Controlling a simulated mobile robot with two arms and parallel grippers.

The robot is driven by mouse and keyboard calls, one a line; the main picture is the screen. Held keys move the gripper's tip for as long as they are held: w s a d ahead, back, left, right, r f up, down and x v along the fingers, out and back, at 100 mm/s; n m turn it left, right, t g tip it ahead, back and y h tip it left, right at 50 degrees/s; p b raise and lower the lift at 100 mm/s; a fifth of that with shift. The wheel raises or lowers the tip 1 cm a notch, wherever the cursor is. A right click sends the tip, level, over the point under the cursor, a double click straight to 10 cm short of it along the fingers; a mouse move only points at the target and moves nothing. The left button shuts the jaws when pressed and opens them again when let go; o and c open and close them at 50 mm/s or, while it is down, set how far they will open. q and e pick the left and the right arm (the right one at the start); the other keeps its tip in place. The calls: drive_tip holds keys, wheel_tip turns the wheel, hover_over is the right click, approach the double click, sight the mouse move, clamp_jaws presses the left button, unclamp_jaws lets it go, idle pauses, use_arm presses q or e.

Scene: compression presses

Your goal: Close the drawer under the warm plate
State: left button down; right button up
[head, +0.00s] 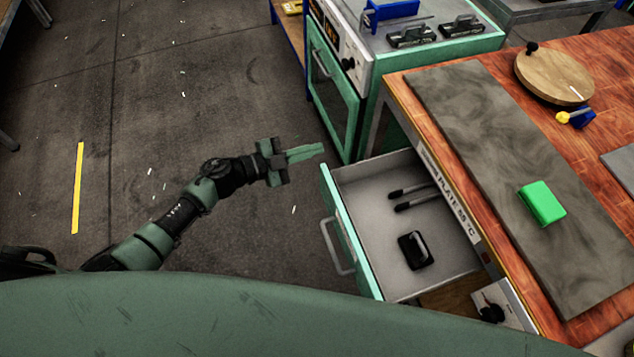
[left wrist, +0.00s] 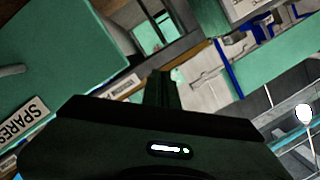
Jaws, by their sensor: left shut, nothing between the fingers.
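The drawer (head: 345,230) under the warm plate is pulled open in the head view, with a green front and a grey bar handle (head: 335,247) facing left. Two black-handled tools (head: 412,198) and a black object (head: 415,250) lie inside it. The warm plate (head: 480,130) is a grey slab on the wooden bench, with a green block (head: 541,204) on it. My left gripper (head: 322,149) is shut and empty, just beyond the far left corner of the drawer front. It also shows in the left wrist view (left wrist: 162,75). My right gripper is not in view.
A green oven cabinet (head: 335,95) stands behind the drawer, with black parts and a blue tray (head: 390,12) on top. A round wooden board (head: 553,77) lies on the bench. The dark floor (head: 270,240) left of the drawer is clear.

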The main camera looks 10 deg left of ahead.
use_arm(q)
drive_tip(key=s+d+r+m+g, duration=0.1)
drive_tip(key=s+r+m+g, duration=0.3)
drive_tip(key=m+g, duration=0.3)
drive_tip(key=s+a+m+g+y+p, duration=0.1)
drive_tip(key=s+a+m+g+y, duration=0.25)
drive_tip(key=a+y, duration=0.35)
drive_tip(key=h+p, duration=0.1)
approach(329, 198)
wheel_tip(329, 198, down, 4)
drive_tip(key=s, duration=0.2)
drive_tip(key=w+d, duration=0.1)
drive_tip(key=d, duration=0.1)
drive_tip(key=shift+w+d+f+n+g+p, duration=0.15)
drive_tip(key=shift+w+d+n+g+p, duration=0.15)
drive_tip(key=shift+w+n, duration=0.1)
